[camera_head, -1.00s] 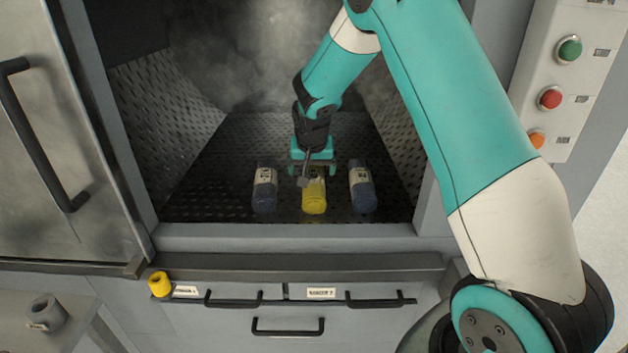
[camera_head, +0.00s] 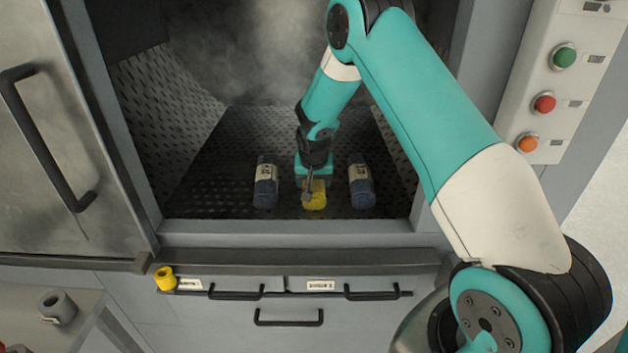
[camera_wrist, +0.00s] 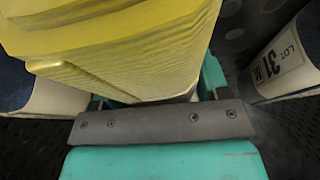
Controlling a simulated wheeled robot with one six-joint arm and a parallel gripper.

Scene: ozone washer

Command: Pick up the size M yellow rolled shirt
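In the wrist view the yellow roll (camera_wrist: 115,45) fills the space between my teal fingers. The right finger is close against its side, and the left one is mostly hidden behind it. Whether the fingers press on the roll is not clear. Its size label is not readable.
A grey roll (camera_head: 58,306) is on the side table.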

